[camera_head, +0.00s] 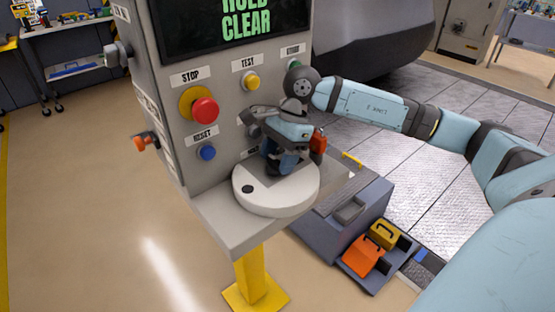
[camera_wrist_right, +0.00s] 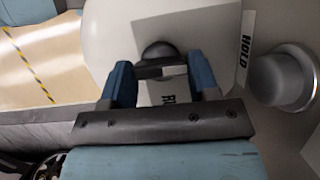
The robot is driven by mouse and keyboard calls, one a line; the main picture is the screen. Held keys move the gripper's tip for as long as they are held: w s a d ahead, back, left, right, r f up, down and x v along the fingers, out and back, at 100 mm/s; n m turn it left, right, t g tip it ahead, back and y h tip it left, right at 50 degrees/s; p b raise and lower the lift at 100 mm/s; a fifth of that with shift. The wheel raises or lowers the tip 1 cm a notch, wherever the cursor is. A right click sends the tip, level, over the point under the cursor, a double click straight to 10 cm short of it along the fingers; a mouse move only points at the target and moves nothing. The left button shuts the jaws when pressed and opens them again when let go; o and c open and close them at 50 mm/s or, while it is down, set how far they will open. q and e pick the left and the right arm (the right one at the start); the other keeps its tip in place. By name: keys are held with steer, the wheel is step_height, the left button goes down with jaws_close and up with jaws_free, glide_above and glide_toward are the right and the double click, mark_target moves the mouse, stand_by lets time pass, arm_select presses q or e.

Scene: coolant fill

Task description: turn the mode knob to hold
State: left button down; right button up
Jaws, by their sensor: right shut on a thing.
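My right gripper (camera_head: 283,160) reaches in from the right, low in front of the grey control panel (camera_head: 222,80), above a pale round disc (camera_head: 270,205). In the right wrist view its blue fingers (camera_wrist_right: 162,82) are shut on a small dark bar with a pale end, which I take to be the mode knob (camera_wrist_right: 172,71). The gripper hides this knob in the head view. My left gripper is not in view.
The panel carries a red stop button (camera_head: 205,110), a blue reset button (camera_head: 207,152) and a yellow test button (camera_head: 251,80). A round grey knob (camera_wrist_right: 285,80) is beside the HOLD label. The screen (camera_head: 235,25) reads HOLD CLEAR. A bin with orange and yellow items (camera_head: 366,254) stands lower right.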

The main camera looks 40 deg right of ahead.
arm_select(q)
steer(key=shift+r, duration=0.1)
arm_select(e)
steer(key=shift+r, duration=0.1)
stand_by(0.3)
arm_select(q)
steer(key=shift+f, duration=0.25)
arm_select(e)
steer(key=o, duration=1.3)
arm_select(q)
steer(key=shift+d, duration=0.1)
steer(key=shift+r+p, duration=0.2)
steer(key=shift+p, duration=0.25)
arm_select(e)
steer(key=v, duration=1.3)
steer(key=shift+w+d+r, duration=0.1)
steer(key=shift+r, duration=0.25)
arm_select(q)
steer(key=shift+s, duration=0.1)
